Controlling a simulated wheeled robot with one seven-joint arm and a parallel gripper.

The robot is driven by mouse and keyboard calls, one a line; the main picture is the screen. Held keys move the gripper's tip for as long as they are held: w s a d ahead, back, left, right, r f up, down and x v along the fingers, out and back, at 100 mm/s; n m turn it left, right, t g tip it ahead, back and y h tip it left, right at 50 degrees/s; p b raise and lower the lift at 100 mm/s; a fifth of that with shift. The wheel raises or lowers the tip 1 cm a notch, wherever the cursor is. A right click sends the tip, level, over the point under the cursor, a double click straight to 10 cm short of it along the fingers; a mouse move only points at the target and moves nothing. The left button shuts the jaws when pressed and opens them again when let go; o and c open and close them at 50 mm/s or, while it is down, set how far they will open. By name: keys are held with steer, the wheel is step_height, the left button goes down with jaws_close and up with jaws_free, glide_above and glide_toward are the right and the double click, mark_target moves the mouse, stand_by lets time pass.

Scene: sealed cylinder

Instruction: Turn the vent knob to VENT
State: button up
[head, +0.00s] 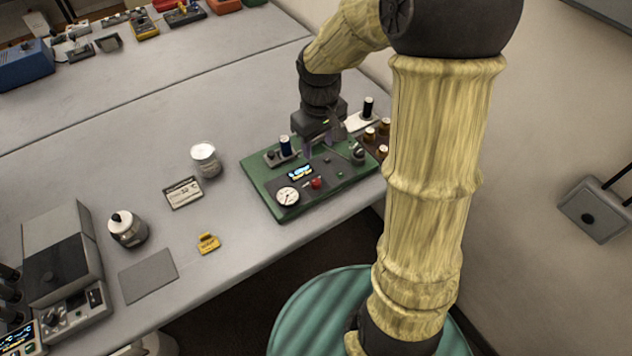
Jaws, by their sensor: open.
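A green-based device (262,178) with a dark grey top panel lies near the front edge of the grey table. It carries a round white gauge (287,196), a small lit display, a red knob or button (316,183) and a dark upright knob-like part (358,156) at its right. Any VENT label is too small to read, so I cannot tell which part is the vent knob. My gripper (324,143) is open and points down over the back right of the device. It hides part of the panel, and I see nothing between its fingers.
A dark blue-topped cylinder (285,146) stands on the device's back left. Brown bottles (383,151) and another dark cylinder (368,106) stand close behind at the right.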

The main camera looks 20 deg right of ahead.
mark_target(316, 181)
steer(key=w, duration=0.1)
steer(key=w+n, duration=0.1)
steer(key=w+f, duration=0.1)
steer(key=shift+w+d+g+b, duration=0.2)
steer(key=shift+w+g+b, duration=0.1)
steer(key=shift+w, duration=0.05)
step_height(316, 181, down, 17)
steer(key=shift+f+p, duration=0.15)
steer(key=shift+p, duration=0.85)
steer(key=c, duration=1)
